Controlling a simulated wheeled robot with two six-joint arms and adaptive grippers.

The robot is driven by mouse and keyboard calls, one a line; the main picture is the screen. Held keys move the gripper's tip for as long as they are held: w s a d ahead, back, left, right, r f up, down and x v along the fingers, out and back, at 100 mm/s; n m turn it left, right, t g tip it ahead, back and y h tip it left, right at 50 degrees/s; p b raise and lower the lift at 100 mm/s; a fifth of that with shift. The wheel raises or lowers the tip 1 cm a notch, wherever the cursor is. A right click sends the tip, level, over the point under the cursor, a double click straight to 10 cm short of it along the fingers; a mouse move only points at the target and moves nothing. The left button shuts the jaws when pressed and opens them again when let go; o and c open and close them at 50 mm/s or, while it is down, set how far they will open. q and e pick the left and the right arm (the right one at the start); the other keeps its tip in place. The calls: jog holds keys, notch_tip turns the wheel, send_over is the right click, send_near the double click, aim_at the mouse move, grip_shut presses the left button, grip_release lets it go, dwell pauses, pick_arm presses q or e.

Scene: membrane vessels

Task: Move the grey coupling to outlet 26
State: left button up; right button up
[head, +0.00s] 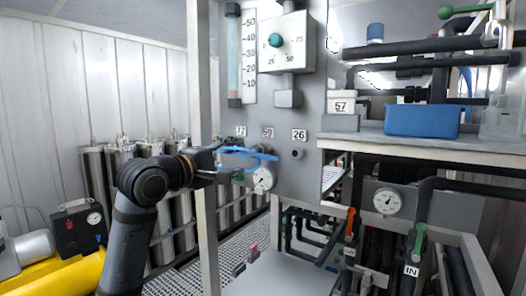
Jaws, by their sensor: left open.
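A grey panel carries number labels, with label 26 (299,134) at the right. Below that label is the small dark round outlet 26 (297,153), with nothing seen attached. Label 59 (267,132) and another label at its left sit over the crowded part of the panel. My left gripper (228,163) reaches in from the left in front of this part, left of outlet 26, with its jaws open. A thin blue piece (252,153) runs across the panel there. I cannot clearly pick out the grey coupling, which may be hidden behind the gripper. My right gripper is not in view.
A round gauge (263,178) sits just below the gripper's reach. A dial box (287,42) is above. A shelf (420,140) with a blue bin (421,120) juts out at the right. A metal post (203,215) stands close by my left arm.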

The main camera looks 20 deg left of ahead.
aim_at(250, 153)
pick_arm(q)
jog(key=shift+w, duration=0.1)
jog(key=shift+w+d+r+p, duration=0.1)
jog(key=shift+w+p, duration=0.15)
jog(key=shift+p, duration=0.05)
jog(key=p+x, duration=0.3)
jog(key=x, duration=0.4)
jog(key=shift+p, duration=0.35)
jog(key=shift+w+d+p, duration=0.15)
jog(key=shift+w+p, duration=0.15)
jog(key=shift+w, duration=0.15)
jog(key=shift+w+d, duration=0.1)
jog(key=shift+w, duration=0.05)
jog(key=shift+p, duration=0.55)
grip_shut()
dwell(0.3)
